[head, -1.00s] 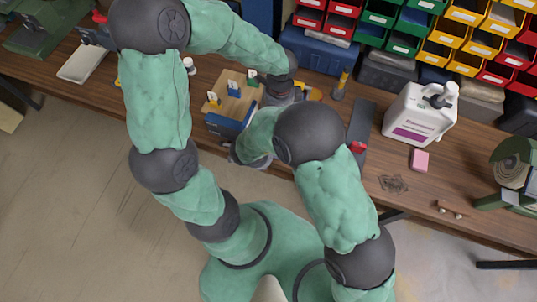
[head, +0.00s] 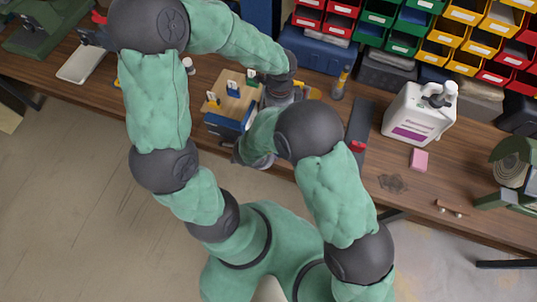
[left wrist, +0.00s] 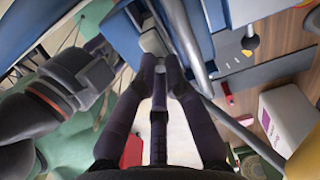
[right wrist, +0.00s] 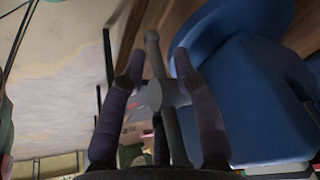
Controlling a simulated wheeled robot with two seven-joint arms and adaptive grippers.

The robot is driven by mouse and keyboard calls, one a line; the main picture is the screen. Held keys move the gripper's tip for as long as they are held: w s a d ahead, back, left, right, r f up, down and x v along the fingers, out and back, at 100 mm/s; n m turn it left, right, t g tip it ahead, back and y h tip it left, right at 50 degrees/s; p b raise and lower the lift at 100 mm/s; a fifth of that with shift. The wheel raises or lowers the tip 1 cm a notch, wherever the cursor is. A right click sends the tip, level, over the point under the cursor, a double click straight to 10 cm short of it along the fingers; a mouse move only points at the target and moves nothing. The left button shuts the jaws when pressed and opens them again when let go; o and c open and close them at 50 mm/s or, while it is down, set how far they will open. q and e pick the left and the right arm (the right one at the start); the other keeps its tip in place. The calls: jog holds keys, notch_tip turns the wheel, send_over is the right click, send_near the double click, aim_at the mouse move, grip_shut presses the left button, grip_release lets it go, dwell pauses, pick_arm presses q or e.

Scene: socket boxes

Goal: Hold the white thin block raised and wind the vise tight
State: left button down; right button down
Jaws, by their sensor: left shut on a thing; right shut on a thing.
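The blue vise (head: 228,124) sits at the near edge of the wooden bench, partly covered by my arms in the head view. In the left wrist view, my left gripper (left wrist: 160,62) is shut on a pale thin block (left wrist: 152,42), beside the vise's blue body and steel bars. Its height above the vise is hard to tell. In the right wrist view, my right gripper (right wrist: 157,72) is shut on the grey vise handle (right wrist: 153,44) at its hub, with the bar running lengthwise between the fingers. The blue vise body (right wrist: 245,95) is right of it.
A wooden board (head: 238,92) with small coloured pieces lies by the vise. A white jug (head: 418,112), a pink block (head: 419,160) and coloured bins (head: 395,18) stand to the right and back.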

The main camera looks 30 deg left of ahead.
jog(key=shift+a, duration=0.15)
pick_arm(q)
jog(key=shift+w, duration=0.1)
pick_arm(e)
jog(key=shift+w+a+r+m+g+y, duration=0.1)
jog(key=shift+a+m+g+y, duration=0.1)
jog(key=shift+y, duration=0.65)
jog(key=shift+s+a+r+m+g+y, duration=0.1)
jog(key=shift+r+m+g+y, duration=0.1)
jog(key=shift+y, duration=0.6)
jog(key=shift+w+a+r+m+g+y, duration=0.1)
jog(key=shift+g+y, duration=0.1)
jog(key=shift+y, duration=0.65)
jog(key=shift+w+m+y, duration=0.1)
jog(key=shift+m+y, duration=0.2)
jog(key=shift+y, duration=1.2)
jog(key=shift+g+y, duration=0.3)
jog(key=shift+y, duration=0.2)
jog(key=shift+a+r+m+g+y, duration=0.1)
jog(key=shift+m+g+y, duration=0.3)
jog(key=shift+y, duration=1.4)
jog(key=shift+s+r+m+y, duration=0.15)
jog(key=shift+m+y, duration=0.15)
jog(key=shift+y, duration=0.65)
jog(key=shift+s+r+m+y, duration=0.15)
jog(key=shift+m+y, duration=0.15)
jog(key=shift+y, duration=0.65)
pick_arm(q)
jog(key=shift+a, duration=0.1)
